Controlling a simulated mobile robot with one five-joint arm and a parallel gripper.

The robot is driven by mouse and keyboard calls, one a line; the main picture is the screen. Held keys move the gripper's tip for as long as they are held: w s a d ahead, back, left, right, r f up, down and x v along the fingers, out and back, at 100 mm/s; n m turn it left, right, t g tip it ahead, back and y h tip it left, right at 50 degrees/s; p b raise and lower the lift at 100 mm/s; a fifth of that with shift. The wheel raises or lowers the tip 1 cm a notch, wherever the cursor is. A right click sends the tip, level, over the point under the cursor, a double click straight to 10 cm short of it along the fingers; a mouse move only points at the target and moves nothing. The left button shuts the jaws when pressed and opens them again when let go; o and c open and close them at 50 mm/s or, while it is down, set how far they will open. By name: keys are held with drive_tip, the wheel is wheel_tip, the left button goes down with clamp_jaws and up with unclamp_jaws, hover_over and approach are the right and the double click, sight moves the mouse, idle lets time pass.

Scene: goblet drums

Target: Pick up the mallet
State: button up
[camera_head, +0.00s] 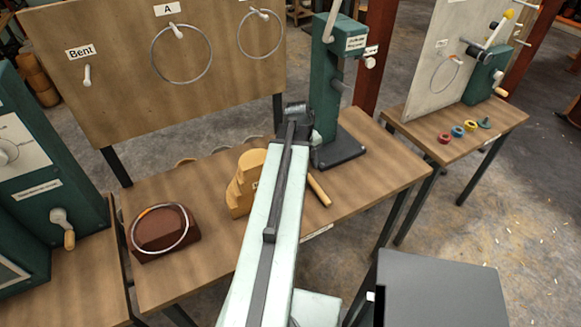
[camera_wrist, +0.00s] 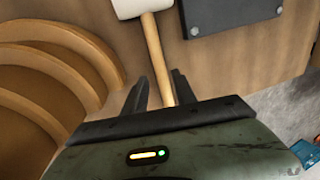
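The mallet shows in the wrist view, with a pale head (camera_wrist: 140,8) at the top edge, partly cut off. Its wooden handle (camera_wrist: 157,55) runs down from the head and passes between the fingers of my gripper (camera_wrist: 159,76). The fingers are apart, with gaps beside the handle. Whether the handle is at fingertip height or below cannot be told. In the head view the handle (camera_head: 319,189) lies on the wooden table (camera_head: 375,177), just right of my arm. My arm hides the mallet's head and my gripper there.
A tan stepped block (camera_head: 241,190) stands left of my arm; its curved steps (camera_wrist: 45,75) fill the wrist view's left. A green press (camera_head: 328,90) stands behind, its dark base plate (camera_wrist: 232,15) near the mallet's head. A brown block with a ring (camera_head: 163,232) sits at left.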

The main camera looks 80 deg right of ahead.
sight(310, 178)
drive_tip(key=f, duration=0.1)
drive_tip(key=f+b, duration=0.2)
drive_tip(key=shift+d, duration=0.25)
drive_tip(key=f+b, duration=0.1)
drive_tip(key=b, duration=0.1)
drive_tip(key=f+b, duration=0.1)
drive_tip(key=f, duration=0.1)
drive_tip(key=d+f+b, duration=0.1)
drive_tip(key=f+b, duration=0.1)
drive_tip(key=shift+s+b, duration=0.3)
drive_tip(key=shift+s, duration=0.05)
drive_tip(key=shift+a+r, duration=0.1)
drive_tip(key=shift+r, duration=0.1)
clamp_jaws()
